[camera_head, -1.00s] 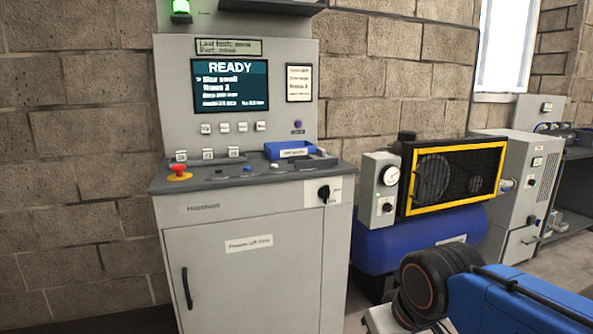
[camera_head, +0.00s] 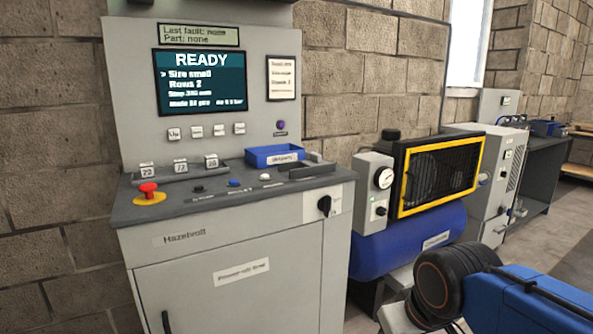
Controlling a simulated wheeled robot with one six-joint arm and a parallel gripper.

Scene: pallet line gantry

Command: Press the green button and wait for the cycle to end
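The control console (camera_head: 185,240) stands in front at centre left. Its screen (camera_head: 200,82) reads READY, with "Size small" and "Rows 2" below. On its sloped deck are a red mushroom button (camera_head: 148,188) on a yellow base, a black button (camera_head: 197,188), a blue button (camera_head: 234,183) and a white button (camera_head: 265,177). I cannot make out a green button on this deck. A small purple button (camera_head: 281,125) sits on the upright panel. Part of my blue and black arm shows at the lower right, apart from the console. My gripper is out of view.
A blue bin (camera_head: 275,156) and tags (camera_head: 180,166) sit at the back of the deck. A black selector knob (camera_head: 324,205) is on the front right. A compressor with a blue tank (camera_head: 415,240) stands to the right, beside a grey cabinet (camera_head: 487,175). Open floor lies further right.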

